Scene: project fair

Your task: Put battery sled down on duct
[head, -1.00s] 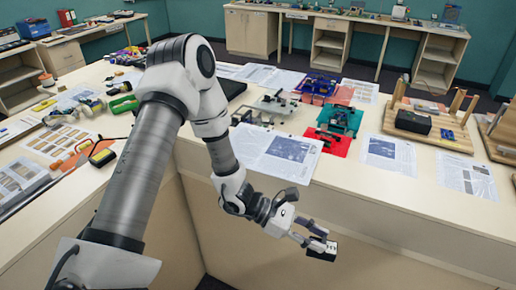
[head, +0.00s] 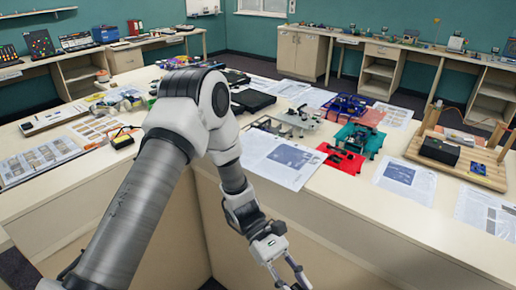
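My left arm comes in from the left and bends over the front of the counter. My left gripper (head: 291,283) points down at the bottom edge of the head view, in front of the counter's side. Its fingers stand apart, but their tips are cut off by the frame edge. The battery sled does not show; anything between the fingertips is out of frame. No part is clearly recognisable as the duct. Candidates on the counter include a teal frame (head: 360,138), a red plate with dark parts (head: 342,158) and a grey assembly (head: 297,120). My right gripper is not in view.
Printed sheets (head: 283,160) lie near the counter's front edge. A wooden board (head: 470,167) with a black box (head: 439,151) stands at the right. A blue frame (head: 345,106) sits farther back. The white counter (head: 340,195) is bare along its front edge.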

